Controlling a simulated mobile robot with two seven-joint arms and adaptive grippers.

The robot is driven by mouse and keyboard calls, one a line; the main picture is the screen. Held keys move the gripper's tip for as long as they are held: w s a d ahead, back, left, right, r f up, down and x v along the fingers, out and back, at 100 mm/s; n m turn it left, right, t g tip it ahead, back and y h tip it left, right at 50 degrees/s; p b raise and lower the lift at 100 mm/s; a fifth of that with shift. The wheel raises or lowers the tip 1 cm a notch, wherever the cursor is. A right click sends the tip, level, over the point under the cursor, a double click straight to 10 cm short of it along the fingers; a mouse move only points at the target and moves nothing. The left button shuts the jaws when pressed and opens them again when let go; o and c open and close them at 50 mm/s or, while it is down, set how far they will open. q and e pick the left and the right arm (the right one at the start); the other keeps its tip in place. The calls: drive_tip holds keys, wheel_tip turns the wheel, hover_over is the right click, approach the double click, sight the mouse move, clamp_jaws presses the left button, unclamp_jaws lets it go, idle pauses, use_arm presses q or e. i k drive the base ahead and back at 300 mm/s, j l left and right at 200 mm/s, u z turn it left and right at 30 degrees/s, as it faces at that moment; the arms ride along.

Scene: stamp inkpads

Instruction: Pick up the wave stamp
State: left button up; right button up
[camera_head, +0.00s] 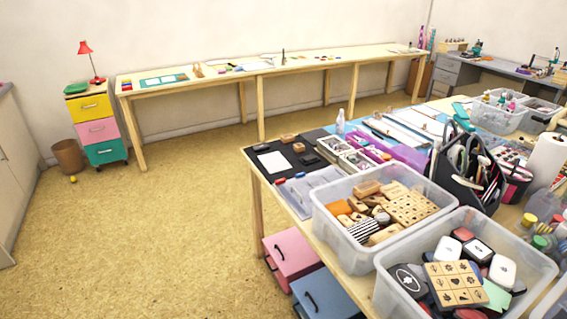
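A clear bin of wooden stamps (336,238) stands on the near right table. It holds several wooden blocks, a striped block (363,229), an orange block (338,208) and a large block with dark marks (411,207). No wave design is readable at this size, so I cannot tell which block is the wave stamp. Neither of my grippers is in view.
A second clear bin (398,291) with inkpads stands in front of the stamp bin. A black tool caddy (470,180) and bottles crowd the right side. Pink (290,250) and blue (325,295) boxes sit under the table. The floor to the left is open.

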sight(288, 138)
drive_tip(key=i+j+z, duration=0.1)
drive_tip(key=z, duration=0.7)
drive_tip(key=i+j+z, duration=0.1)
drive_tip(key=z, duration=0.35)
drive_tip(key=j+z, duration=0.25)
drive_tip(key=z, duration=0.15)
drive_tip(key=j+z, duration=0.2)
drive_tip(key=j, duration=0.3)
drive_tip(key=j+z, duration=0.25)
drive_tip(key=j, duration=0.25)
drive_tip(key=j+z, duration=0.2)
drive_tip(key=j, duration=0.3)
drive_tip(key=k+j+z, duration=0.2)
drive_tip(key=j, duration=0.3)
drive_tip(key=j+z, duration=0.25)
drive_tip(key=j, duration=0.25)
